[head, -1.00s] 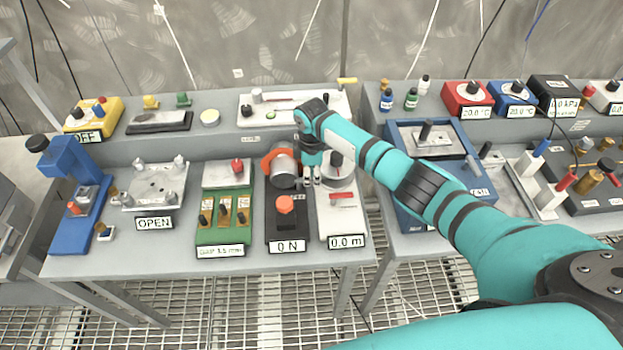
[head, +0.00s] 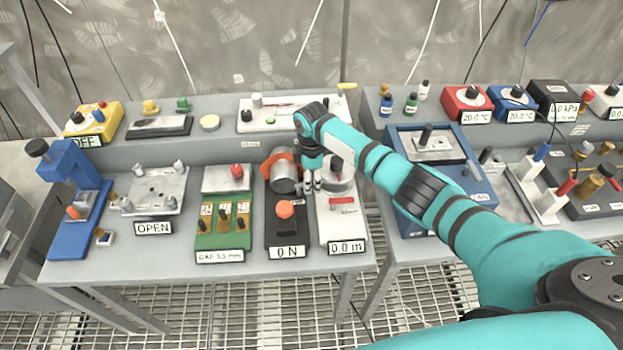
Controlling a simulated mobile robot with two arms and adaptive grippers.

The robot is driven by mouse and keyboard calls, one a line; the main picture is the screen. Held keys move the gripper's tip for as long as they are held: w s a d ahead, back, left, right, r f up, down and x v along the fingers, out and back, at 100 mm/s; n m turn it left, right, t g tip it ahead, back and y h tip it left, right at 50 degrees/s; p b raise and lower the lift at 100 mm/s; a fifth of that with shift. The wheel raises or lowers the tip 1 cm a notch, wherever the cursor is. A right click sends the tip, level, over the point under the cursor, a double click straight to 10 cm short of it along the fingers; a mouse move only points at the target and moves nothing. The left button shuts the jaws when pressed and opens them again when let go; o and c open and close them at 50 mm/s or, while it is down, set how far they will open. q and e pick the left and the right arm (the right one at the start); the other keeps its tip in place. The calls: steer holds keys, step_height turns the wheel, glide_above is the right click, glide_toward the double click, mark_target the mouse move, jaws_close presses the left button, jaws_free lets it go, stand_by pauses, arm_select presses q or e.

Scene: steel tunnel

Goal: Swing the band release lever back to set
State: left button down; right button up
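A black unit labelled 0 N (head: 287,232) carries an orange band around a silver cylinder (head: 284,172), with an orange knob (head: 285,209) in front. Right beside it, a white unit labelled 0.0 m (head: 341,228) carries a round drum (head: 341,178) with a dark knob and a short red lever (head: 342,201). I cannot tell for sure which part is the band release lever. My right gripper (head: 313,184) points down between the cylinder and the drum. Its fingertips are small and close together, and contact is unclear. My wrist hides part of both units. My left gripper is not in view.
A green unit labelled GAP (head: 222,228) stands to the left, and a blue-framed unit (head: 440,160) to the right past a gap between tables. A raised shelf with a white panel (head: 275,112) runs behind. My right arm crosses the right table.

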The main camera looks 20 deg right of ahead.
mark_target(312, 184)
step_height(312, 184, up, 12)
stand_by(0.6)
steer(key=shift+s+f, duration=0.1)
stand_by(0.4)
